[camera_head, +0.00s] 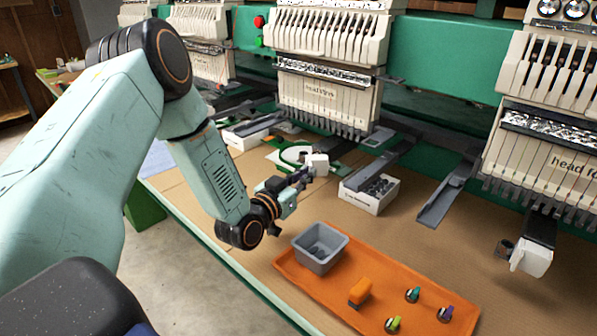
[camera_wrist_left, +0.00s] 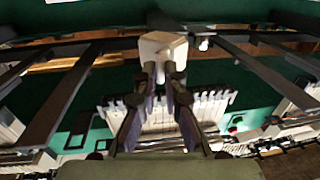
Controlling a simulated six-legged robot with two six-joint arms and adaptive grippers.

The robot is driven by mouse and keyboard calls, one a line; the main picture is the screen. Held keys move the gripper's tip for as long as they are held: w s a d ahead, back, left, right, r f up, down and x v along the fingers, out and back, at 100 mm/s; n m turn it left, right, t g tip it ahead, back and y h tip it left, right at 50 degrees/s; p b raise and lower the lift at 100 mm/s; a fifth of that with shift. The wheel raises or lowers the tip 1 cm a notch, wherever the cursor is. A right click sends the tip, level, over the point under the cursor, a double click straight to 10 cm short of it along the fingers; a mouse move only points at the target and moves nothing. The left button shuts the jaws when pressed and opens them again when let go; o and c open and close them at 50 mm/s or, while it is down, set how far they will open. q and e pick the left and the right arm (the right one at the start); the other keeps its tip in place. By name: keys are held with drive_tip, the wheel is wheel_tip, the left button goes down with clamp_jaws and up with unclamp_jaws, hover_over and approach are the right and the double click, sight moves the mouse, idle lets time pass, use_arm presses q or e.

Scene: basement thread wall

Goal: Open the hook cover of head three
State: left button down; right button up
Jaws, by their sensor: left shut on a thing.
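The middle embroidery head (camera_head: 325,92) has a small front label that is hard to read; it stands left of the head marked "head fo…" (camera_head: 560,160). My left gripper (camera_head: 303,177) is in front of and below the middle head, shut on a small white block-like cover (camera_head: 318,163). In the left wrist view the same white cover (camera_wrist_left: 163,46) sits between the two fingertips (camera_wrist_left: 164,76). How far the cover is turned, and what lies behind it, cannot be told. My right gripper is not in view.
A similar white cover (camera_head: 532,261) hangs under the right head. A white box of dark parts (camera_head: 370,203) stands right of my gripper. An orange tray (camera_head: 330,290) holds a grey bin (camera_head: 319,262), an orange block (camera_head: 360,291) and several small coloured-top pieces. Grey arms (camera_head: 450,190) jut out over the table.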

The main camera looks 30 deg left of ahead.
use_arm(q)
drive_tip(key=shift+w+d+r, duration=0.1)
drive_tip(key=shift+d+r, duration=0.1)
drive_tip(key=shift+d, duration=0.4)
drive_tip(key=shift+w+d+r, duration=0.1)
drive_tip(key=shift+d+r, duration=0.1)
drive_tip(key=shift+d, duration=0.4)
drive_tip(key=shift+w+d, duration=0.15)
drive_tip(key=shift+d, duration=0.2)
drive_tip(key=shift+a, duration=0.25)
drive_tip(key=c, duration=1.8)
unclamp_jaws()
drive_tip(key=shift+o, duration=1.4)
drive_tip(key=shift+w+f, duration=0.15)
drive_tip(key=shift+w, duration=0.05)
drive_tip(key=shift+w+f, duration=0.1)
drive_tip(key=shift+f, duration=0.1)
drive_tip(key=shift+s, duration=0.25)
drive_tip(key=shift+s+f, duration=0.1)
